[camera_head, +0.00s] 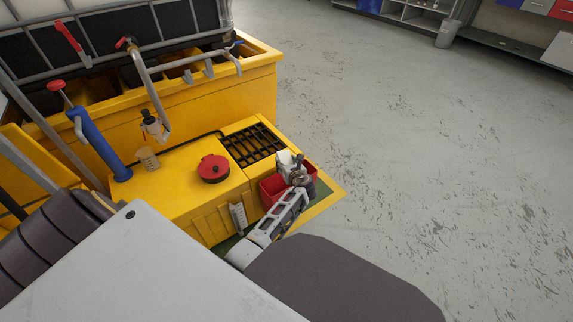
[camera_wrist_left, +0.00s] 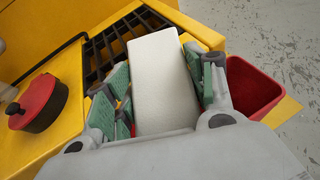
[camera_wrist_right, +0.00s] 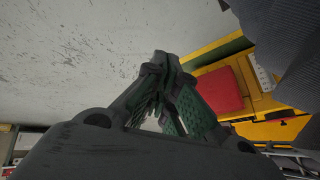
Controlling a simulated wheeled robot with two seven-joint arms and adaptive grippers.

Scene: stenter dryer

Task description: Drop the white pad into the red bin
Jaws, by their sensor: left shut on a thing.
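The white pad (camera_wrist_left: 163,80) is a flat, pale block between the green-lined fingers of my left gripper (camera_wrist_left: 163,88), which is shut on it. In the head view my left gripper (camera_head: 294,174) holds the pad (camera_head: 287,158) above the red bin (camera_head: 271,189), hiding part of it. In the left wrist view the red bin (camera_wrist_left: 256,88) shows open to the right of the pad, partly behind a finger. My right gripper (camera_wrist_right: 163,75) shows only in its own wrist view, with its fingertips together and nothing seen between them.
The bin stands beside a yellow unit (camera_head: 185,192) with a black grate (camera_head: 254,145), a red round cap (camera_head: 213,168) and a small beaker (camera_head: 147,158). A blue pump (camera_head: 100,142) rises at the left. The grey floor (camera_head: 420,150) at the right is clear.

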